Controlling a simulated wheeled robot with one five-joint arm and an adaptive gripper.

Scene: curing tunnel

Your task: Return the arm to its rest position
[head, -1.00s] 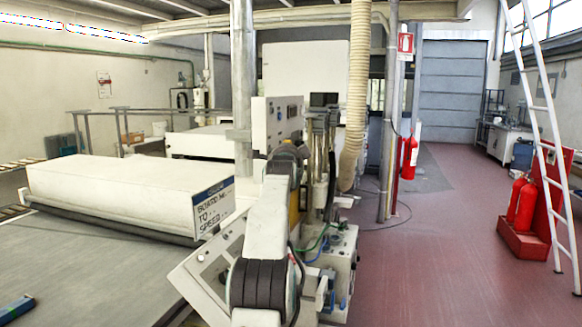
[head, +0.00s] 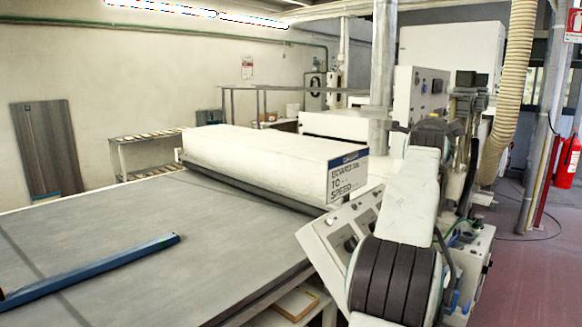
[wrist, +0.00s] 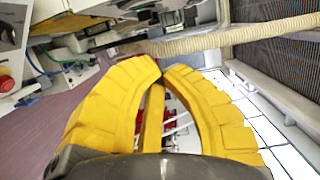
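My arm (head: 407,205) shows in the head view at right of centre, a white link rising from a black ribbed joint, folded in front of the machine. My gripper (wrist: 163,66) fills the middle of the wrist view. Its two yellow fingers curve together, with their tips almost meeting and only a thin gap between them. I see nothing held between them. I cannot make out the gripper in the head view.
A wide grey conveyor bed (head: 120,228) with a blue bar (head: 95,268) lies at left. A white machine hood (head: 255,160) spans it. A control panel (head: 340,240) stands close beside my arm. A ribbed hose (head: 515,75) hangs at right; red floor (head: 525,265) is open there.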

